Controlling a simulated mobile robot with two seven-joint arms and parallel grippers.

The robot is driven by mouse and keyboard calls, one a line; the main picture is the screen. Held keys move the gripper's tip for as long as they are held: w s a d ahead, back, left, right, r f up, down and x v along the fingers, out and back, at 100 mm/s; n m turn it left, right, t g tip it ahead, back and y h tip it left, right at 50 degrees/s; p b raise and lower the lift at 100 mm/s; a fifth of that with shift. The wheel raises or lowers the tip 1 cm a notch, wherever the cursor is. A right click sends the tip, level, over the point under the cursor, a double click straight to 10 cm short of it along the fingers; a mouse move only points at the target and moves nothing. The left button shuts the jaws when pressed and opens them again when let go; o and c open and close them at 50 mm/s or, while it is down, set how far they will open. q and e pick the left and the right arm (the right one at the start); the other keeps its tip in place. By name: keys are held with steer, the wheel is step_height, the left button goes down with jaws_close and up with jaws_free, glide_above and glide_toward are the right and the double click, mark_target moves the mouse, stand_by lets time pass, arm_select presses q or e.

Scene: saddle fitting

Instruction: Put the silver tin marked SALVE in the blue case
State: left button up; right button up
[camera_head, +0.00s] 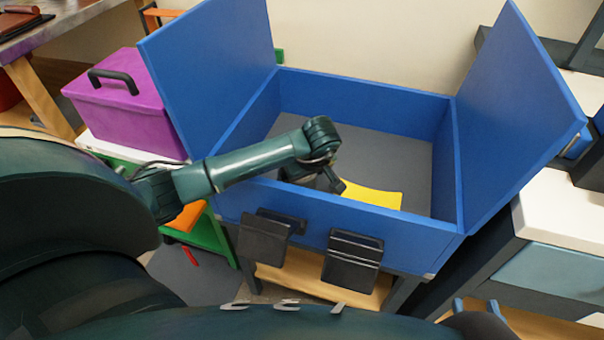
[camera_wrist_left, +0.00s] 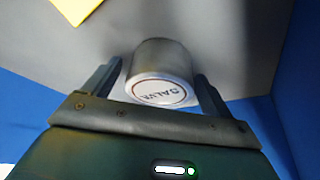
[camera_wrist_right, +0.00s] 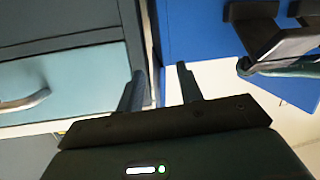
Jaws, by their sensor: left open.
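The blue case (camera_head: 340,215) stands with its lid flaps up, a grey floor inside. My left arm reaches over its front wall from the left. The silver tin (camera_wrist_left: 160,72) with a round, upside-down label reading about SALVE is between the fingers of my left gripper (camera_wrist_left: 160,88), over the grey floor in the left wrist view. These fingers are open, with a small gap seen beside the tin. The tin is hidden in the head view. My right gripper (camera_head: 478,306) is open and empty, low in front of the case; it also shows in the right wrist view (camera_wrist_right: 160,88).
A yellow patch (camera_head: 372,195) lies on the case floor. Black latches (camera_head: 352,262) are on the front wall. A purple box (camera_head: 125,108) stands to the left. A drawer unit (camera_head: 560,255) stands to the right. The case's right side inside is clear.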

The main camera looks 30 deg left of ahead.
arm_select(q)
steer(key=shift+r, duration=0.1)
steer(key=shift+d+r, duration=0.1)
steer(key=shift+r, duration=0.25)
steer(key=p+v, duration=0.3)
steer(key=v, duration=0.8)
steer(key=shift+s, duration=0.15)
arm_select(e)
steer(key=shift+s+d+r+m+g+h, duration=0.3)
steer(key=shift+s+d+r+m+g, duration=0.1)
steer(key=shift+s+r+m+g, duration=0.25)
arm_select(q)
steer(key=shift+d+r, duration=0.1)
steer(key=shift+r, duration=0.1)
arm_select(e)
steer(key=shift+w, duration=0.15)
